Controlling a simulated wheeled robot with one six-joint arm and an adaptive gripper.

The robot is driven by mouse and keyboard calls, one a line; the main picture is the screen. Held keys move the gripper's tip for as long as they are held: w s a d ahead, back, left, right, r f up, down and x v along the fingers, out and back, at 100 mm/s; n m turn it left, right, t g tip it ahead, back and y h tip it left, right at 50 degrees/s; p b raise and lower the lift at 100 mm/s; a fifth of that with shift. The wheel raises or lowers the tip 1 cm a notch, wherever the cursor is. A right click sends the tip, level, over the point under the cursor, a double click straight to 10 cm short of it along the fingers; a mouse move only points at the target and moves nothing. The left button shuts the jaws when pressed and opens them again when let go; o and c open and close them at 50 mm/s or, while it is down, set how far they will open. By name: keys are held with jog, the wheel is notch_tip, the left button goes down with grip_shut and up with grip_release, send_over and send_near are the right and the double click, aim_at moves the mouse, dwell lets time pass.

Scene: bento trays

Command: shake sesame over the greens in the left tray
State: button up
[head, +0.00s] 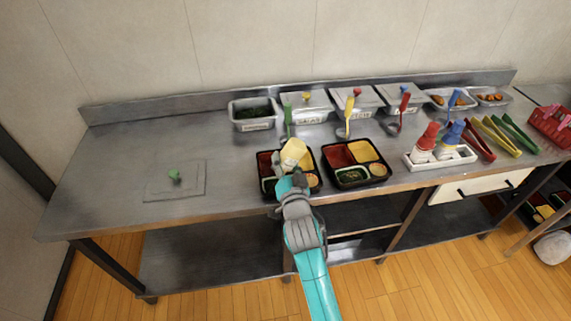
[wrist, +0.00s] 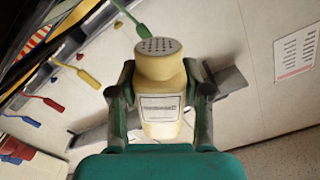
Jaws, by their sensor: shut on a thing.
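My gripper (head: 287,166) is shut on a pale yellow shaker (head: 294,151), tilted over the left tray (head: 265,197). In the wrist view the shaker (wrist: 160,70) sits between both fingers of my gripper (wrist: 160,98), with its perforated grey top showing and a label whose text I cannot read. The left tray is black, with red and yellow compartments at the back. A bit of green (head: 268,184) shows in its front left compartment; my gripper and the shaker hide much of the tray. I cannot see any sesame falling.
The right tray (head: 387,178) stands close beside, with greens (head: 351,175) in its front left compartment.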

jog(key=shift+r, duration=1.25)
jog(key=shift+r, duration=0.1)
jog(key=shift+r, duration=3.4)
jog(key=m, duration=0.4)
jog(key=shift+r+m, duration=0.4)
jog(key=m, duration=0.5)
jog(key=shift+r, duration=0.35)
jog(key=m, duration=0.4)
jog(key=shift+r+m, duration=0.3)
jog(key=shift+r, duration=0.05)
jog(key=m, duration=0.5)
jog(key=shift+r, duration=0.4)
